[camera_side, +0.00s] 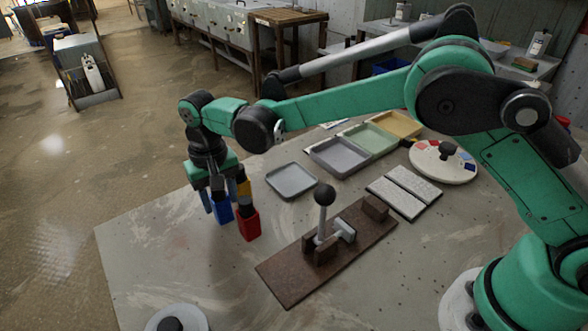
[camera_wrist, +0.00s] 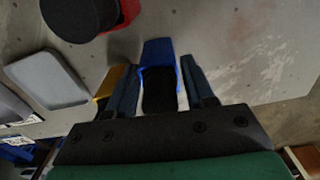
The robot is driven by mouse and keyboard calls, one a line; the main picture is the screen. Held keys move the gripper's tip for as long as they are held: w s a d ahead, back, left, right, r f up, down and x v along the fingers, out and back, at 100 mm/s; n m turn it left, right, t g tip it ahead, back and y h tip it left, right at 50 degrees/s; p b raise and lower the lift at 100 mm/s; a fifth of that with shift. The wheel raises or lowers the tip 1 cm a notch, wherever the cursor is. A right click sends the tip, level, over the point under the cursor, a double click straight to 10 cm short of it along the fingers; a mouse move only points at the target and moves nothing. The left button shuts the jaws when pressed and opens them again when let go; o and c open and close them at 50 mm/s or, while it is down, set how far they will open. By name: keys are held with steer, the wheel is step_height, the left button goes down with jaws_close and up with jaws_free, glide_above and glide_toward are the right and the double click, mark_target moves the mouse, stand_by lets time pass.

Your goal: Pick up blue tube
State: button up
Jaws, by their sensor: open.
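The blue tube (camera_side: 222,213) is near the left part of the table in the side view, directly below my gripper (camera_side: 218,198). In the wrist view the blue tube (camera_wrist: 158,52) shows between the two fingers of my open gripper (camera_wrist: 160,68), with a dark part nearer the camera. The fingers are on either side of it; whether they touch it I cannot tell. My palm and fingers hide part of the tube.
A red tube (camera_side: 248,224) and a yellow piece (camera_side: 243,188) stand close on the right of the blue tube. A grey tray (camera_side: 291,181) lies behind to the right. A brown board (camera_side: 300,278) with a ball-topped lever (camera_side: 325,196) stands further right.

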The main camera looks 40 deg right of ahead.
steer(key=shift+f, duration=0.2)
steer(key=c, duration=0.6)
steer(key=shift+r, duration=0.15)
